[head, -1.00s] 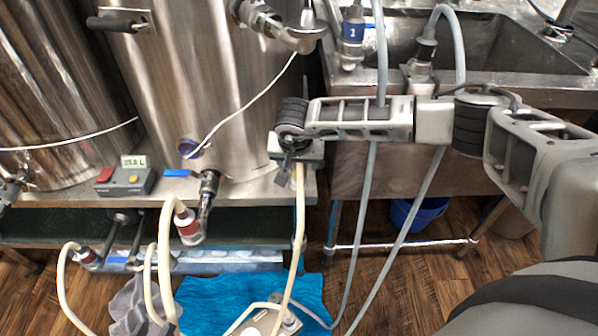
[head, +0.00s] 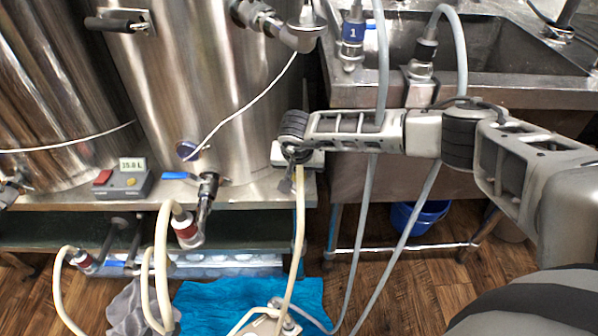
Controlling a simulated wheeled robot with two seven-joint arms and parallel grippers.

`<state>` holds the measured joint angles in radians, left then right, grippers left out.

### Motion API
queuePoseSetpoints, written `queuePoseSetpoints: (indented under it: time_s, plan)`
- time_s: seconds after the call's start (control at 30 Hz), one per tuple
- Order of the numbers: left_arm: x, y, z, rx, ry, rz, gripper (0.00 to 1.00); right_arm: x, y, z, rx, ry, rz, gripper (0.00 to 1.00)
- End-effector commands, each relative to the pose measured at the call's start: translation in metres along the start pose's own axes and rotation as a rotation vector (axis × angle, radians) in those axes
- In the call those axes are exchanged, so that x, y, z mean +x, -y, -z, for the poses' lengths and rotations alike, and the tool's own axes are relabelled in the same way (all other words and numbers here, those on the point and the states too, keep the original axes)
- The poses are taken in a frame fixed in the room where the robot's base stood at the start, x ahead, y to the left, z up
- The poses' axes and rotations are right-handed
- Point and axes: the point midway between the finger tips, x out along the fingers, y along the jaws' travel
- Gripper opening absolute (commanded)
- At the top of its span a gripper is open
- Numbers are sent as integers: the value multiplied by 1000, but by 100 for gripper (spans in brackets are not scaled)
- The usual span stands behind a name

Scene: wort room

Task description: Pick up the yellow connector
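No yellow connector can be made out. Other cream hoses end in red-banded connectors (head: 187,229) below the kettle valve.
Steel kettles (head: 205,85) stand on the bench (head: 245,192), with a control box (head: 121,180) at their foot. A sink (head: 480,88) is behind my arm. Grey hoses (head: 362,210) hang down from there. A blue towel (head: 215,300) and blue bucket (head: 420,215) are on the wooden floor.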

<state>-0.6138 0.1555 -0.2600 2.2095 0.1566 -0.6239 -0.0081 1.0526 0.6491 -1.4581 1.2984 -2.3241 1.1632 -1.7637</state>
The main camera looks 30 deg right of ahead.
Motion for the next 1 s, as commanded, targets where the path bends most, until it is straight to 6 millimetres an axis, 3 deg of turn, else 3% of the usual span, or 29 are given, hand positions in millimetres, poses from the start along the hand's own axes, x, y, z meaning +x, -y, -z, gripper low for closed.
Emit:
queuePoseSetpoints:
  time_s: [0.23,0.4,0.7,1.0]
  plan:
    - [-3,-1,4,2,-7,1,36,-11,0,6,1,-2,1,7]
    - [-10,-1,13,4,-25,7,36,-36,2,13,-1,-2,4,7]
    - [-29,1,31,13,-66,30,36,-111,13,-12,-5,-3,4,7]
    - [-34,1,35,12,-79,36,36,-153,26,-58,-4,-1,3,7]
